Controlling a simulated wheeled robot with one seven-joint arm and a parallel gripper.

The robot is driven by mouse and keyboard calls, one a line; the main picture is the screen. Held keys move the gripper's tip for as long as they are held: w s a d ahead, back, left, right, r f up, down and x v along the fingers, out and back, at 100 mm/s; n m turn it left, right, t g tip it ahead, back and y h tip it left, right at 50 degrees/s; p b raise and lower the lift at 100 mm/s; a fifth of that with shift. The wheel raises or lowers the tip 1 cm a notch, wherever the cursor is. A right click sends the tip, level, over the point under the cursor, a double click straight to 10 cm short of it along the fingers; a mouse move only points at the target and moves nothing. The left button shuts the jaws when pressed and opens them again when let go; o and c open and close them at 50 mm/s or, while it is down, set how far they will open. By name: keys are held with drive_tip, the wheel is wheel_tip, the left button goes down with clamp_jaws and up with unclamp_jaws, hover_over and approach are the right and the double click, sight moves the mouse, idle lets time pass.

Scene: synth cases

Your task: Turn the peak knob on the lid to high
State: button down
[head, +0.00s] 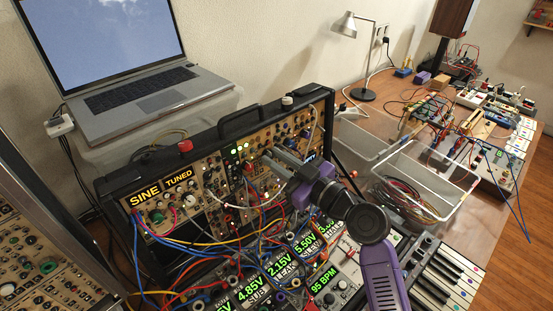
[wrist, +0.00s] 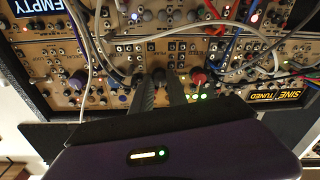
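The synth case (head: 225,135) stands open, its tan upright panel full of small knobs, jacks and cables. My gripper (head: 268,156) reaches to the middle of this panel, with its fingers pointing at it. In the wrist view, where the panel appears upside down, my gripper (wrist: 161,80) has its two grey fingers apart. A small dark knob (wrist: 158,74) shows between the fingertips; I cannot tell whether they touch it. A red knob (wrist: 197,79) is just right of the fingers. The peak label and knob settings are too small to read, and the fingers hide part of the panel.
Patch cables (head: 190,250) loop in front of the panel, some close to my gripper. A laptop (head: 130,85) stands behind at left. Clear bins (head: 440,165), a lamp (head: 345,25) and a keyboard (head: 450,280) are at the right.

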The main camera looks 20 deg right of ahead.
drive_tip(key=shift+m, duration=0.3)
drive_tip(key=m, duration=0.4)
drive_tip(key=shift+a, duration=0.1)
drive_tip(key=m+h+p, duration=0.1)
drive_tip(key=m+p, duration=0.1)
drive_tip(key=m, duration=0.3)
drive_tip(key=shift+r+t, duration=0.1)
drive_tip(key=shift+t, duration=0.2)
drive_tip(key=m+h+p, duration=0.1)
drive_tip(key=m+p, duration=0.3)
drive_tip(key=m, duration=0.2)
drive_tip(key=shift+s+r, duration=0.1)
drive_tip(key=shift+m+h+p, duration=0.4)
drive_tip(key=shift+m+p, duration=1.35)
drive_tip(key=shift+m, duration=0.25)
drive_tip(key=shift+f, duration=0.25)
drive_tip(key=c, duration=1.3)
unclamp_jaws()
